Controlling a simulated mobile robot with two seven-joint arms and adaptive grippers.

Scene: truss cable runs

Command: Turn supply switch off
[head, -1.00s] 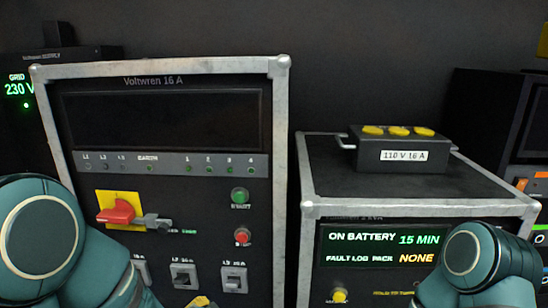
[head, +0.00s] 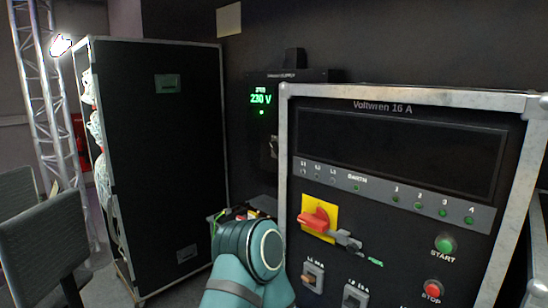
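A dark supply box (head: 290,76) on the back wall has a green display reading 230 V (head: 260,99) and a lit green dot below it. A small light-coloured lever or switch (head: 272,147) shows on its front at the lower right; its position is too small to tell. On the Voltwren 16 A panel, a red rotary handle (head: 315,220) sits on a yellow plate, with a grey piece (head: 346,240) and a green tag beside it. A teal link of my arm stands in front of the panel's lower left. Neither gripper shows.
The Voltwren case (head: 533,165) has a metal frame, green START (head: 446,243) and red STOP (head: 433,289) buttons. A tall black flight case (head: 165,150), a truss (head: 42,110) and a grey chair (head: 45,245) stand at left. Cluttered items lie below the supply box.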

